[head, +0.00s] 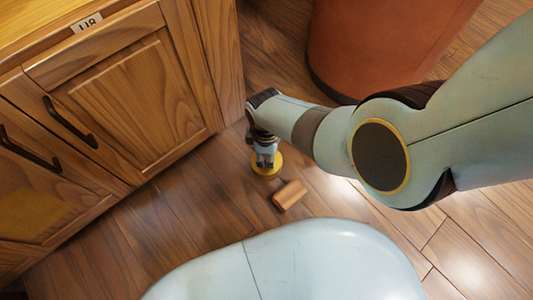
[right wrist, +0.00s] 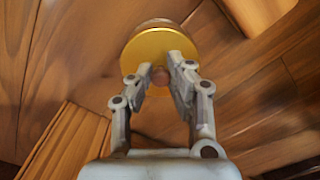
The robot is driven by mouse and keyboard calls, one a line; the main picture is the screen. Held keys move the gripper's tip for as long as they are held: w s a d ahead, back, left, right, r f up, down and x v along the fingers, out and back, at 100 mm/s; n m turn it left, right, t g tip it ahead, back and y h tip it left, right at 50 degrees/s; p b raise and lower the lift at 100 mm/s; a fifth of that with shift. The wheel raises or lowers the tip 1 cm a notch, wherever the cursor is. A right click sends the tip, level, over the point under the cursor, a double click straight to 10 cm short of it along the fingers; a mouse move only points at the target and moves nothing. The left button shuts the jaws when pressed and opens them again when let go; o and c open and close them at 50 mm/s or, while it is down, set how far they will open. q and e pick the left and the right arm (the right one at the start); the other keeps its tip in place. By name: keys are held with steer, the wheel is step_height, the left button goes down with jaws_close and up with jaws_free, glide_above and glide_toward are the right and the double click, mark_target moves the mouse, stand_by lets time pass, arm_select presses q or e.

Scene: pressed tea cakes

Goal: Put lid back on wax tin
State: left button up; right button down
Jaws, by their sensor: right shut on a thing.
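My right gripper (head: 265,155) points down near the floor beside the cabinet, shut on the knob of a round gold-yellow lid (head: 267,171). In the right wrist view the fingertips (right wrist: 160,70) close around the small brown knob (right wrist: 161,76) at the lid's middle (right wrist: 153,42). A brown round edge (right wrist: 157,22), perhaps the wax tin, shows just past the lid's far rim. Most of it is hidden, so I cannot tell whether the lid rests on it or is held above it. My left gripper is not in view.
A wooden block (head: 290,196) lies on the plank floor just right of the lid. A wooden cabinet (head: 130,90) with dark handles stands on the left. A large reddish-brown round thing (head: 375,40) stands at the back. Floor at the lower left is clear.

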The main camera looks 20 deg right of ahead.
steer(key=shift+f, duration=0.15)
stand_by(0.7)
stand_by(0.7)
steer(key=c, duration=0.7)
jaws_free()
